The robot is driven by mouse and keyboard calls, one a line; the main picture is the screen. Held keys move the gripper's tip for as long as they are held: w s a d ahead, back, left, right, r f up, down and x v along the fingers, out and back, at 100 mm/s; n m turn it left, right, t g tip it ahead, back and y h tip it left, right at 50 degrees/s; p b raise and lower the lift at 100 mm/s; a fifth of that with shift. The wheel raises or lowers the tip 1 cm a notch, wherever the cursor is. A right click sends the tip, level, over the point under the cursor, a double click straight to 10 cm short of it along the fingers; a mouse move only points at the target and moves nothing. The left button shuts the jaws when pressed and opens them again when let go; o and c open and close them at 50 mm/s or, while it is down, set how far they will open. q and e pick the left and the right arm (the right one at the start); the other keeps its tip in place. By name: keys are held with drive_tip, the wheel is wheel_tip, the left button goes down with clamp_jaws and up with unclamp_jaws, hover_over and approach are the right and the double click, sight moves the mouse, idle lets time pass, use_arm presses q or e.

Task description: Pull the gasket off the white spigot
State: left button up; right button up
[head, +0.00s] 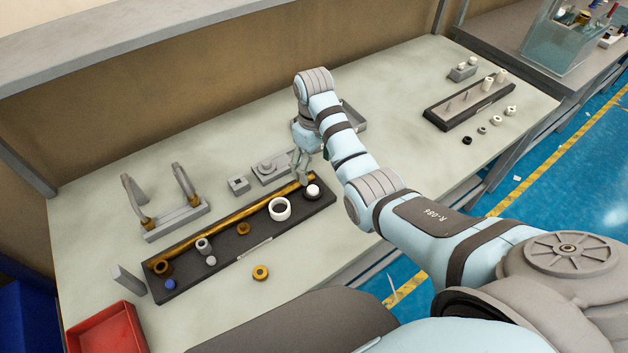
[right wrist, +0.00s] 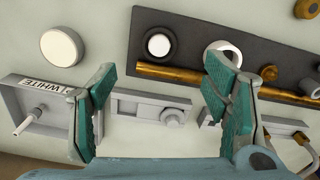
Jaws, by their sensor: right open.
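My right gripper (head: 302,168) points down over the back right end of the dark board (head: 225,247). In the right wrist view its two green-padded fingers (right wrist: 160,72) stand wide apart with nothing between them held. A white-topped round piece with a dark ring around it (head: 313,190) stands on the board's right end; it also shows in the right wrist view (right wrist: 159,45), beyond the fingertips. It may be the white spigot with its gasket, but I cannot tell for certain. A thick white ring (head: 280,208) lies beside it. My left gripper is out of view.
A brass tube (head: 235,214) lies along the board. A grey tray labelled WHITE (right wrist: 45,100) holds a thin peg. A white disc (right wrist: 60,46) is on the table. Grey fixtures (head: 268,168) stand behind the board. A red bin (head: 106,330) is at front left.

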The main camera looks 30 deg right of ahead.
sight(314, 190)
wheel_tip(314, 190, down, 10)
drive_tip(key=shift+w+f+b, duration=0.1)
drive_tip(key=shift+f+b, duration=0.15)
drive_tip(key=shift+b, duration=0.65)
drive_tip(key=shift+c, duration=0.4)
drive_tip(key=c, duration=1.2)
drive_tip(key=shift+r, duration=0.1)
drive_tip(key=shift+c, duration=0.2)
drive_tip(key=shift+r+p, duration=0.6)
drive_tip(key=shift+p, duration=0.3)
wheel_tip(314, 190, up, 2)
drive_tip(key=shift+p, duration=1)
drive_tip(key=shift+r, duration=0.9)
